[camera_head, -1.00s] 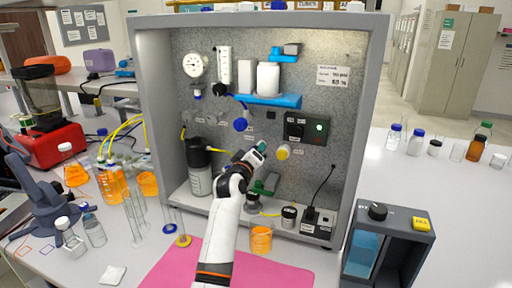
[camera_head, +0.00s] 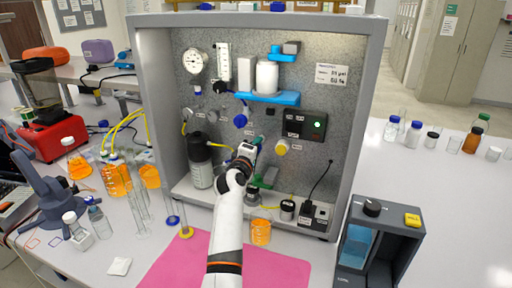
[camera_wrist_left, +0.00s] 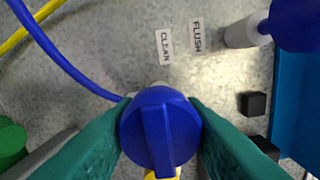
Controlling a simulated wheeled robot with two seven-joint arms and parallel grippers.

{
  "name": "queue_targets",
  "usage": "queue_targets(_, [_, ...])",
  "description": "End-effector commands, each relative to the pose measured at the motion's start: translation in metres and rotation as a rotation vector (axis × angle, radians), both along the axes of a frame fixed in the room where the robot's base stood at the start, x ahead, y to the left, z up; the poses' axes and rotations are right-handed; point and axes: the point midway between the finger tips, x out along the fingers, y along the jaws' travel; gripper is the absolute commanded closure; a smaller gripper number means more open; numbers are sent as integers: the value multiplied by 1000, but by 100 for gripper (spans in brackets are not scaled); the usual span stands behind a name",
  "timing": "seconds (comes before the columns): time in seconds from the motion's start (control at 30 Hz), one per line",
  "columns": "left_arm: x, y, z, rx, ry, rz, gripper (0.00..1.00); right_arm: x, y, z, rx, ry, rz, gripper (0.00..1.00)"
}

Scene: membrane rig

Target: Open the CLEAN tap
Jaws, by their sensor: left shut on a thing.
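In the left wrist view a blue tap knob (camera_wrist_left: 160,130) with a raised bar sits between the green fingers of my left gripper (camera_wrist_left: 162,112), which is shut on it. The bar runs nearly up and down in that view. The CLEAN label (camera_wrist_left: 165,46) is just above the knob, with the FLUSH label (camera_wrist_left: 197,36) to its right. In the head view my left gripper (camera_head: 255,143) is at the rig's back panel (camera_head: 215,120), and hides the held knob. My right gripper is not in view.
Another blue knob (camera_head: 241,120) is above my gripper, and a yellow knob (camera_head: 281,147) is to its right. A dark bottle (camera_head: 199,160) stands left of my wrist. An orange beaker (camera_head: 260,232) stands on the pink mat (camera_head: 180,265) right of my arm.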

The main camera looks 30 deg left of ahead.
Motion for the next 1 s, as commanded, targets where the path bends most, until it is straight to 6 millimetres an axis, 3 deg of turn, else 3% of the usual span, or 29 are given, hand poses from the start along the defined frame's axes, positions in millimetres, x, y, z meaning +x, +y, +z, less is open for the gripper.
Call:
queue_targets(0.37, [0,0,0,-8,-2,-1,87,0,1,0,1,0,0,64])
queue_targets(0.4, [0,0,0,-8,-2,-1,58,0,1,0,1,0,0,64])
queue_targets(0.5, [0,0,0,-7,-1,-1,42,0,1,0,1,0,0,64])
queue_targets(0.83, [-2,-1,0,-5,-2,0,42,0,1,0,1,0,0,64])
queue_targets(1.0, [-16,-5,-2,-6,-2,-1,42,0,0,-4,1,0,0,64])
